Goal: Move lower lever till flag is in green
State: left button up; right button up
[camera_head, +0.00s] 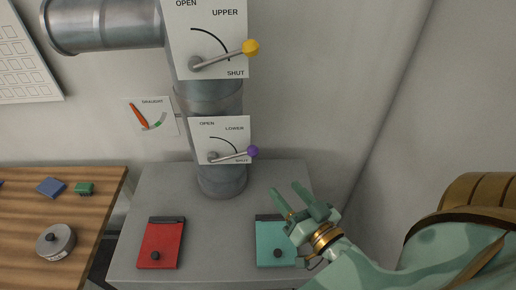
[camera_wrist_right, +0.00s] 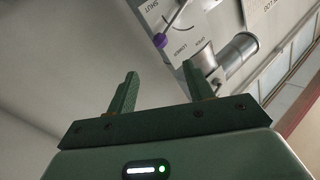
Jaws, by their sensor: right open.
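The lower lever (camera_head: 231,156) is a grey bar with a purple knob (camera_head: 253,151) on the white LOWER plate (camera_head: 239,127). It points right, near the SHUT mark. The purple knob also shows upside down in the right wrist view (camera_wrist_right: 160,40), beyond the fingertips. The red flag (camera_head: 139,116) on the small gauge card lies left of the green patch (camera_head: 158,124), apart from it. My right gripper (camera_head: 284,188) is open and empty, below and right of the knob and apart from it. My left gripper is out of view.
The upper lever with a yellow knob (camera_head: 251,47) sits above on the same pipe. A red box (camera_head: 162,238) and a teal box (camera_head: 270,235) are on the grey cabinet. A wooden table (camera_head: 97,213) with small items stands at left. Free air lies right of the pipe.

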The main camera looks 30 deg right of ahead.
send_near(257, 155)
jog(key=w+p, duration=0.2)
jog(key=w, duration=0.7)
jog(key=shift+w, duration=0.55)
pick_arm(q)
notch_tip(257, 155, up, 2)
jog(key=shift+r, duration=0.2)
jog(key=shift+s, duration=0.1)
pick_arm(e)
jog(key=shift+s+d, duration=0.1)
grip_shut()
